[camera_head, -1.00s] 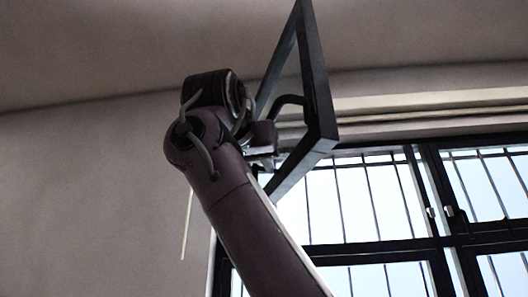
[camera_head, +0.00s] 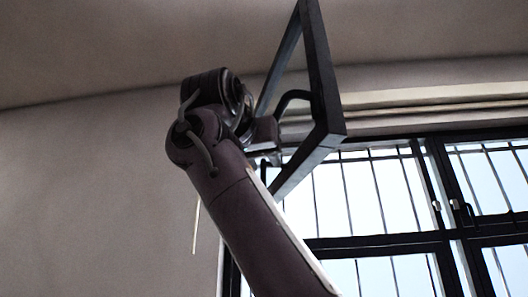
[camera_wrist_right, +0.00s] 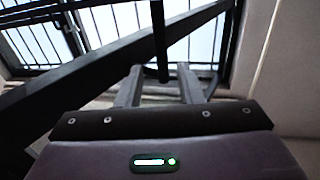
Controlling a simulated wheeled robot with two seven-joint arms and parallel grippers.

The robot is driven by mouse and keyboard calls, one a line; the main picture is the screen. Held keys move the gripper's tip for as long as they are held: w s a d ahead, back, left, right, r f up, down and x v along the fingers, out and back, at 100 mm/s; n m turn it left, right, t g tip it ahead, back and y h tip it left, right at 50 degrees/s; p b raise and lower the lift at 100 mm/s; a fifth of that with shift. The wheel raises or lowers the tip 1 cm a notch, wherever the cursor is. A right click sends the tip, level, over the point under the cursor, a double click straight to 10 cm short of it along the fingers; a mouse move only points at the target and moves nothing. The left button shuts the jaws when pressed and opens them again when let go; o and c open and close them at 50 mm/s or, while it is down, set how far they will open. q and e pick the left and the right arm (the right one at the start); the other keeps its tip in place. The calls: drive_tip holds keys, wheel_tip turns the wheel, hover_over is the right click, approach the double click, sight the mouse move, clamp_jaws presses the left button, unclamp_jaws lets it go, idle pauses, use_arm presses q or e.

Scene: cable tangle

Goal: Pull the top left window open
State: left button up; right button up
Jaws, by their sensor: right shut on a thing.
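The top left window (camera_head: 322,70) is a dark-framed sash that stands swung out from the wall, at a steep angle to the fixed window frame. Its dark curved handle (camera_head: 291,97) is on the side facing my right arm. My right gripper (camera_head: 270,148) is at the lower end of this handle, partly hidden by my wrist. In the right wrist view, my two grey fingers (camera_wrist_right: 160,84) are on either side of the dark handle bar (camera_wrist_right: 159,35), shut on it. My left gripper is in neither view.
The fixed window frame (camera_head: 375,244) with vertical bars behind its panes fills the right side. A pale ledge (camera_head: 430,95) runs above it. The bare wall (camera_head: 80,190) on the left is clear, and the ceiling (camera_head: 130,40) is close above the sash.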

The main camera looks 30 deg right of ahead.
drive_tip(key=shift+w+f, duration=0.2)
